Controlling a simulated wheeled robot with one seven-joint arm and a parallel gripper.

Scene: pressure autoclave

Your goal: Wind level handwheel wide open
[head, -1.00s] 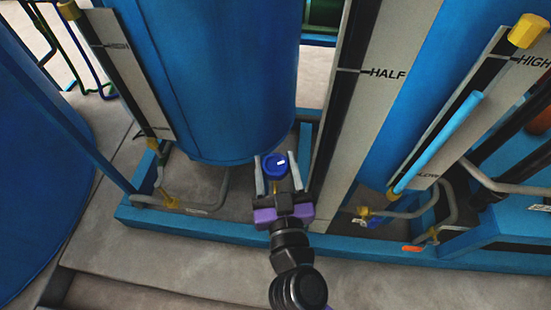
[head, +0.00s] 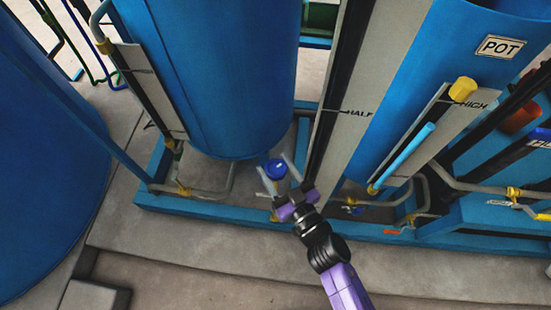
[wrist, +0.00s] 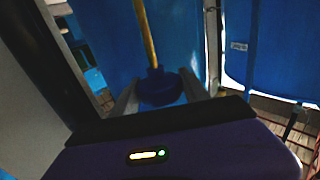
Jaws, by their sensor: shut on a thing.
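A small round blue handwheel (head: 275,169) sits low by the foot of the blue tank, left of the tall level board marked HALF. My gripper (head: 273,165) reaches it from the lower right, with one grey finger on each side, shut on it. In the wrist view the handwheel (wrist: 159,88) lies between the two fingertips, with a yellow stem rising behind it. The wheel's underside is hidden, and how far it is turned cannot be told.
The blue tank (head: 205,75) stands close behind the wheel. The level board (head: 352,100) rises just right of my gripper. A pipe with yellow fittings (head: 210,192) runs left of it, and a blue base rail (head: 180,208) in front. Grey floor (head: 180,245) is open nearer me.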

